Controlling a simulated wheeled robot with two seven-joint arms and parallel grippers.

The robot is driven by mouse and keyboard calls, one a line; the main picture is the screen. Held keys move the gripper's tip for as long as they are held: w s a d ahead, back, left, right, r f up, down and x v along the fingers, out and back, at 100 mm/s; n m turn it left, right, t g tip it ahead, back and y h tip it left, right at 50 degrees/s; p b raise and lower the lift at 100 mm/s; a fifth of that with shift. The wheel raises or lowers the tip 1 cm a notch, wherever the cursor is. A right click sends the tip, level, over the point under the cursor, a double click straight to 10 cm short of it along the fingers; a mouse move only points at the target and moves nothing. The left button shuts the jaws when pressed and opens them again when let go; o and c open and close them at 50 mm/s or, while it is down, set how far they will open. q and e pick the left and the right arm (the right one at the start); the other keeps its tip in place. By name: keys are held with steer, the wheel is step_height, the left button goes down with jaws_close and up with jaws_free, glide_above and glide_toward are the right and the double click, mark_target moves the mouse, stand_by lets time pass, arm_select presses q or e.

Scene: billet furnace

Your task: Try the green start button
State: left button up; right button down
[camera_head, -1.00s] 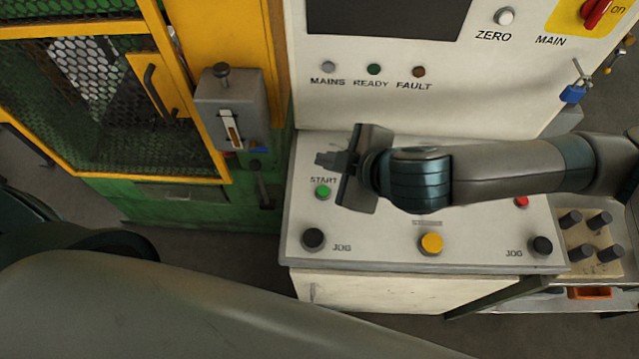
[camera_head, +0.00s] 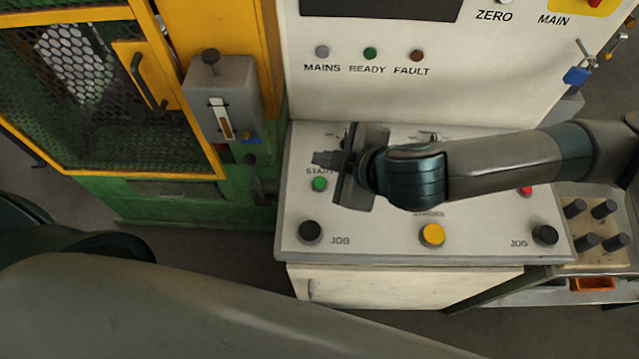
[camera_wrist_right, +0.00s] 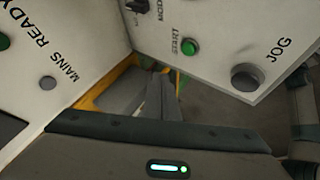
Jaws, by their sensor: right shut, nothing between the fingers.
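The green start button (camera_head: 319,184) sits at the left of the sloped control panel, under the label START. It also shows in the right wrist view (camera_wrist_right: 190,47), at the top centre. My right gripper (camera_head: 322,159) is shut and empty. In the head view its fingers point left and appear just above the START label, over the panel; they look apart from the button. In the right wrist view the fingers (camera_wrist_right: 163,95) show below the button in the picture. My left gripper is not in view; only a large arm link of mine crosses the lower left.
Two black JOG knobs (camera_head: 310,231) and a yellow button (camera_head: 432,235) line the panel's front. A red button (camera_head: 525,190) is at its right. The upright cabinet face carries the MAINS, READY and FAULT lamps (camera_head: 370,54).

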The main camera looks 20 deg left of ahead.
mark_target(324, 186)
step_height(324, 186, down, 4)
steer(key=shift+r+b, duration=0.25)
steer(key=shift+b, duration=0.9)
steer(key=shift+f+b, duration=0.45)
steer(key=shift+f, duration=0.4)
steer(key=shift+f, duration=0.9)
stand_by(1.1)
steer(key=shift+r, duration=0.1)
steer(key=shift+r+p, duration=0.65)
steer(key=shift+r, duration=0.15)
stand_by(0.3)
step_height(324, 186, up, 5)
steer(key=p, duration=0.4)
steer(key=shift+p, duration=0.4)
